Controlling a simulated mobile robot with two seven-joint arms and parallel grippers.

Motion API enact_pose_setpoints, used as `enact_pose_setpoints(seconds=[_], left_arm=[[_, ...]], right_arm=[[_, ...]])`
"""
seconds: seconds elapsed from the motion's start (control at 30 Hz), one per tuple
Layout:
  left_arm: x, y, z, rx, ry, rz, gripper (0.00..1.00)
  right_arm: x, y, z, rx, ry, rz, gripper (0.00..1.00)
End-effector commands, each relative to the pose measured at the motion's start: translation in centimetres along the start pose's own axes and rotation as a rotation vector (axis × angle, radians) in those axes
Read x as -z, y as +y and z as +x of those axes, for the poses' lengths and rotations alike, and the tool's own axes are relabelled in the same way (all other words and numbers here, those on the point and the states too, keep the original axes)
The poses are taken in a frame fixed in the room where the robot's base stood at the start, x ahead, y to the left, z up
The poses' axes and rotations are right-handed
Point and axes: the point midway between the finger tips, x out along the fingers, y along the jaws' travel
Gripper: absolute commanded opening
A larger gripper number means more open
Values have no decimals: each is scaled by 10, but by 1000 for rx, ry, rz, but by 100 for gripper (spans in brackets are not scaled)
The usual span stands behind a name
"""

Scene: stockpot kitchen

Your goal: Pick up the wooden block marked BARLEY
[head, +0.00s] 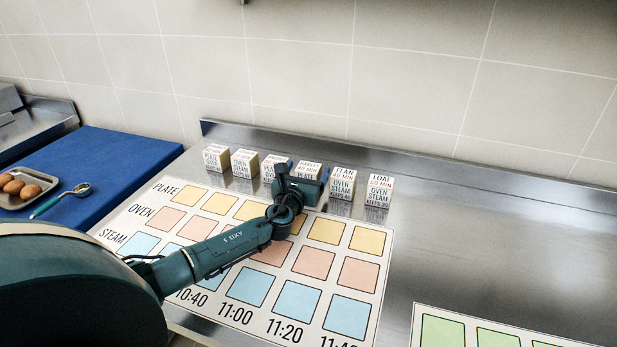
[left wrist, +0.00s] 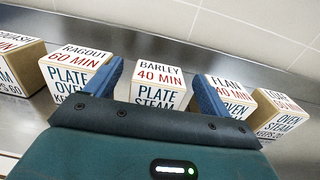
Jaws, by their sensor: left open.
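The wooden block marked BARLEY (left wrist: 158,84) stands on the steel counter in the left wrist view, with "40 MIN", "PLATE" and "STEAM" on it. Its top also shows in the head view (head: 309,168), where my gripper hides its lower part. My left gripper (left wrist: 160,85) is open, with one blue finger on each side of the BARLEY block. In the head view the left gripper (head: 298,185) is at the block row, in front of BARLEY. I cannot tell whether the fingers touch the block. My right gripper does not show.
The RAGOUT block (left wrist: 80,70) stands left of BARLEY and the FLAN block (left wrist: 228,92) right of it, close to my fingers. A LOAF block (head: 379,191) ends the row. A chart (head: 140,215) lies in front. A blue board (head: 110,165) with eggs (head: 14,186) is left.

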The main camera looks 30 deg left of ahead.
Motion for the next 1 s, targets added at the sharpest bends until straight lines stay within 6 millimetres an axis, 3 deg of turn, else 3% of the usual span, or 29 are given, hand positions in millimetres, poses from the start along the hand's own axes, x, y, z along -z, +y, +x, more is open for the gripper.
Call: enact_pose_setpoints(seconds=[0.3,0.9,1.0], left_arm=[[0,0,6,1,0,-1,82],[0,0,6,0,0,0,33],[-1,0,6,0,-1,0,30]], right_arm=[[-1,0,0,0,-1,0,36],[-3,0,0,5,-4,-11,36],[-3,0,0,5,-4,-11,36]])
